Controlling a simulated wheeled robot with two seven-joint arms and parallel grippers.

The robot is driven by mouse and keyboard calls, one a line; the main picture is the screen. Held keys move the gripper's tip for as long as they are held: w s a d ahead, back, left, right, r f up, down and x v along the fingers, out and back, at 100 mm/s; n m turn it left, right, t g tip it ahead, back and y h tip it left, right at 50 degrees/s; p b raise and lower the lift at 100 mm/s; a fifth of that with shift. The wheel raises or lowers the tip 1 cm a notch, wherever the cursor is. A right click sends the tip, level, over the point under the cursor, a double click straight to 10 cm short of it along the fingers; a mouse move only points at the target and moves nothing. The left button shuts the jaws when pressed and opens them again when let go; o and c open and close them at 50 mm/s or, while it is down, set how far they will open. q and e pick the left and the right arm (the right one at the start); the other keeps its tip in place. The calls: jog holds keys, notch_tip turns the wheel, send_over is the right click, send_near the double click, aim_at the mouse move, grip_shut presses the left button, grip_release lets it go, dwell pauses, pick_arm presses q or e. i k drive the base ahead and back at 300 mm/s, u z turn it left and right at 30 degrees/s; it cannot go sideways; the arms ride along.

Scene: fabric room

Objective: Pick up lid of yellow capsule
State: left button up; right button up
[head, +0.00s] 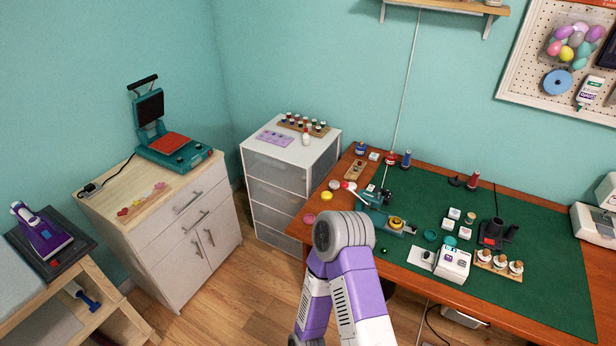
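A small yellow round piece (326,196) lies near the left end of the green-topped table (560,290). Another yellow round piece (397,223) sits on a small teal device on the table. I cannot tell which of these is the yellow capsule or its lid. A purple and white arm of mine rises from the bottom middle, its rounded grey joint in front of the table's left front edge. Neither of my grippers shows.
A pink disc (309,218) lies at the table's left edge. A teal press device (385,221), a white label machine (453,264) and corked jars (499,264) stand on the table. A white drawer unit (275,178) stands to its left.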

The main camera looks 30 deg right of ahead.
aim_at(326, 195)
jog(key=i, duration=2.05)
jog(key=z, duration=0.5)
jog(key=i, duration=0.5)
jog(key=z, duration=1.55)
